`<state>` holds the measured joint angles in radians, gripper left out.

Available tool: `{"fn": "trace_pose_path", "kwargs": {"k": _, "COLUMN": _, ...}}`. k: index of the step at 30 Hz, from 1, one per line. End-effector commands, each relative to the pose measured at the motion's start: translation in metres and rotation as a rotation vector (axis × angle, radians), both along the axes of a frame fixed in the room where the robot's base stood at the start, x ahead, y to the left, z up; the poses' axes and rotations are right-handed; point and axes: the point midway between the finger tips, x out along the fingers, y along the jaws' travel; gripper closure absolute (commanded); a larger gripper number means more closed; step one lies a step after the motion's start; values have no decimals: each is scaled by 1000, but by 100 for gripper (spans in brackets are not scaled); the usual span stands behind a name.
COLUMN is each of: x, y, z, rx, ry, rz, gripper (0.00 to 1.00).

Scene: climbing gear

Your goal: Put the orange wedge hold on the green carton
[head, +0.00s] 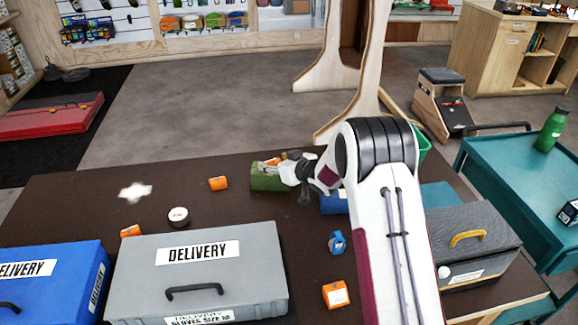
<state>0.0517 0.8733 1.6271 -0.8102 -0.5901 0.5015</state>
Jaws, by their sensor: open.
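A green carton (266,183) lies near the far edge of the dark table. A small orange piece (272,161), which looks like the orange wedge hold, shows at the top of the carton, right by my gripper. My gripper (287,172) is open, at the carton's right end, pointing left. The fingers and my arm hide part of the carton's right side, and it is too small to tell whether a finger touches the orange piece.
A small orange item (218,183) lies left of the carton. A white roll (179,216), a blue item (337,243) and an orange box (336,294) lie nearer. Grey (200,262) and blue (60,280) delivery cases fill the front left.

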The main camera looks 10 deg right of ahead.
Motion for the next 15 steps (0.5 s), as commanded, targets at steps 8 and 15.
{"fn": "trace_pose_path", "kwargs": {"k": 8, "x": -25, "y": -12, "z": 14, "rx": 0, "ry": 0, "rz": -2, "gripper": 46}}
{"fn": "trace_pose_path", "kwargs": {"k": 15, "x": -47, "y": -22, "z": 25, "rx": -1, "ry": 0, "rz": -2, "gripper": 46}}
